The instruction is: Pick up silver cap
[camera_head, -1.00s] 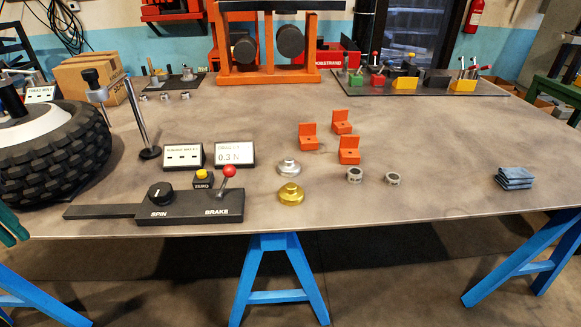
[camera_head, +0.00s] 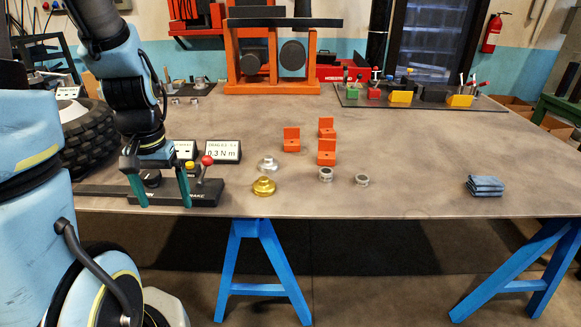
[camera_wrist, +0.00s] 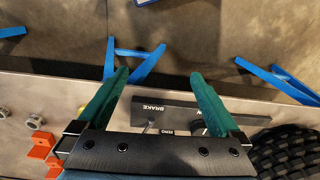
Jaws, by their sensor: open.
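The silver cap (camera_head: 268,165) stands on the table, just behind the gold cap (camera_head: 264,186) and right of the 0.3 Nm display. My gripper (camera_head: 163,203) is open and empty, pointing down over the black spin/brake panel, to the left of the silver cap and apart from it. In the wrist view my gripper (camera_wrist: 160,73) has its two green fingers spread wide, with the panel (camera_wrist: 190,111) between and beyond them. I cannot make out the silver cap in the wrist view; the left finger and gripper body may hide it.
A red-knobbed lever (camera_head: 207,160) and a yellow button (camera_head: 189,165) stand up near my fingers. Several orange brackets (camera_head: 326,152) and metal rings (camera_head: 325,175) sit right of the caps. A tyre (camera_head: 88,140) is at left. The table is clear before the blue cloths (camera_head: 485,186).

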